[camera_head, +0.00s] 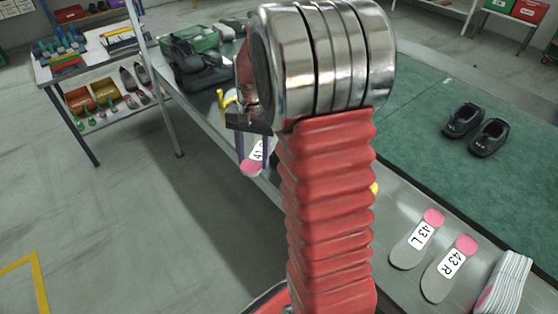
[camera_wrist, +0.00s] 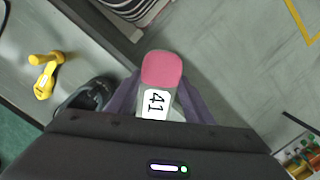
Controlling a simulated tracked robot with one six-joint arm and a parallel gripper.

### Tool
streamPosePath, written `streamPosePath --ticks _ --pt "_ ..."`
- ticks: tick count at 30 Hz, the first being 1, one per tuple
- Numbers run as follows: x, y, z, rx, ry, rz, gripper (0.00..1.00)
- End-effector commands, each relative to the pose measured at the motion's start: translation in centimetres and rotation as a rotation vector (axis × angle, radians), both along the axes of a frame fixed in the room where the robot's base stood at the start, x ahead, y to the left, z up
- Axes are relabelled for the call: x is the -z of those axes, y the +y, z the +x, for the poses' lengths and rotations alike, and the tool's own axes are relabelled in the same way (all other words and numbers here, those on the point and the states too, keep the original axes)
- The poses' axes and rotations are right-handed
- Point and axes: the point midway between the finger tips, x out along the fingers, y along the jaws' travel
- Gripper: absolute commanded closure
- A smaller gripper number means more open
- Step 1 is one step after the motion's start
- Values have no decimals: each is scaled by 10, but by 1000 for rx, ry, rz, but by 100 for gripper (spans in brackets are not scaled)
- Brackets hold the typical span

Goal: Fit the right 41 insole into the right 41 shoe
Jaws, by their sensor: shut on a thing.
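My gripper (camera_wrist: 160,84) is shut on an insole (camera_wrist: 162,70) with a pink end and a white label reading 41. Any letter after the number is hidden by the gripper. In the head view the insole (camera_head: 252,167) hangs in the purple fingers beside the bench edge, partly behind my arm. A black shoe (camera_wrist: 92,93) lies on the bench left of the fingers in the wrist view, partly covered by the gripper. Black footwear (camera_head: 195,68) also stands further up the bench in the head view. I cannot read any shoe's size.
Insoles marked 43 L (camera_head: 417,240) and 43 R (camera_head: 449,268) lie on the near bench, beside a striped stack (camera_head: 507,281). A yellow object (camera_wrist: 43,75) lies on the bench. A black shoe pair (camera_head: 476,129) stands on the green mat (camera_head: 420,90).

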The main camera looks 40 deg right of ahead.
Motion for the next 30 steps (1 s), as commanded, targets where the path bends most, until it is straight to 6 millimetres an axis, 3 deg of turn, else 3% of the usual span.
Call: streamPosePath --ticks 3,10,30 --pt "-9 -20 -30 259 14 29 74" --pt "-17 -37 -66 593 25 72 74" --pt "-15 -40 -72 650 30 91 74"
